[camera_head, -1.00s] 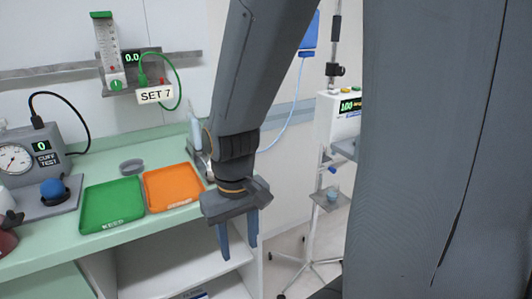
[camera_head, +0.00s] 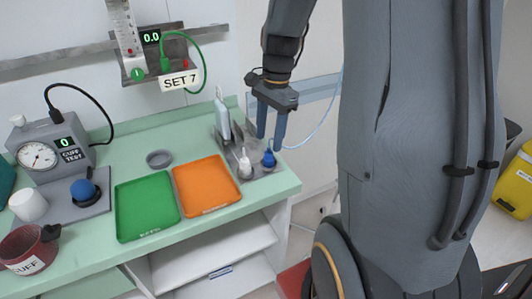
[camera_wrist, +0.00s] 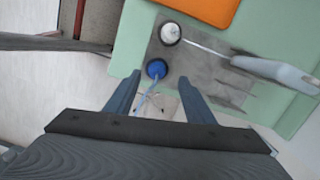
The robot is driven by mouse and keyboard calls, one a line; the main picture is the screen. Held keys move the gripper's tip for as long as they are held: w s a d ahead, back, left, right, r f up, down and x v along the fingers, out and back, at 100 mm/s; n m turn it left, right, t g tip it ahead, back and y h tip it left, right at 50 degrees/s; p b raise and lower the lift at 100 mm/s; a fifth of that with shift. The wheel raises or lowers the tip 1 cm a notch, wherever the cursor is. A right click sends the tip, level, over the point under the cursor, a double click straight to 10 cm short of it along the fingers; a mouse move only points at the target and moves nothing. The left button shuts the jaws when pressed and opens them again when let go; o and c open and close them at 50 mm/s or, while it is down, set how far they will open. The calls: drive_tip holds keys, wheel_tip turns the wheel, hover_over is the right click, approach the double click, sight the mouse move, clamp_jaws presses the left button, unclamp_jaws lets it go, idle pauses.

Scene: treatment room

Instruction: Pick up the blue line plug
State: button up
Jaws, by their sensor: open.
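The blue line plug (camera_head: 269,158) stands on a grey holder plate (camera_head: 232,166) at the right end of the green counter, beside a white plug (camera_head: 244,164). My gripper (camera_head: 269,145) is open and empty, with its fingers pointing down by the blue plug. In the wrist view the blue plug (camera_wrist: 156,69) lies ahead of the gap between my fingers (camera_wrist: 157,82), apart from them. A thin pale blue line shows near it. The white plug (camera_wrist: 170,33) sits farther away on the same plate.
An orange tray (camera_head: 207,209) and a green tray (camera_head: 147,232) lie left of the plate.

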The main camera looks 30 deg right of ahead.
sight(269, 151)
drive_tip(key=shift+s+f, duration=0.2)
drive_tip(key=shift+f, duration=0.6)
drive_tip(key=shift+s+a+f+p, duration=0.15)
drive_tip(key=shift+f+p, duration=0.3)
drive_tip(key=shift+f, duration=0.65)
drive_tip(key=shift+w+a+f+p, duration=0.1)
drive_tip(key=shift+f+p, duration=0.35)
drive_tip(key=shift+f, duration=0.65)
drive_tip(key=shift+c, duration=0.3)
drive_tip(key=c, duration=1.1)
